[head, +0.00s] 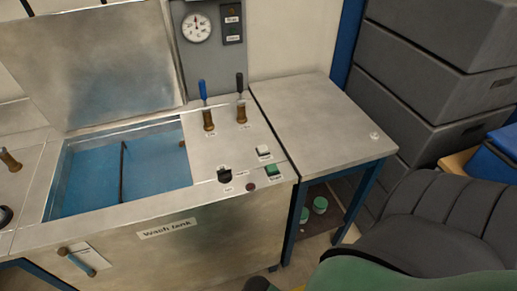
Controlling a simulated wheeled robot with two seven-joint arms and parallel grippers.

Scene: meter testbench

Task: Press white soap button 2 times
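The white button (263,151) sits on the metal top panel of the wash tank (165,228), right of the open basin. It stands up as a small light block with a small label beside it, too small to read. A green button (272,170) sits just in front of it. Neither of my grippers shows in the head view, and nothing touches or covers the white button.
A black knob (225,174) and a dark red round part (250,186) lie left of the green button. A blue-tipped lever (203,92) and a black-tipped lever (240,85) stand behind. A side table (320,125) is mostly clear. Grey crates (430,75) stand right.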

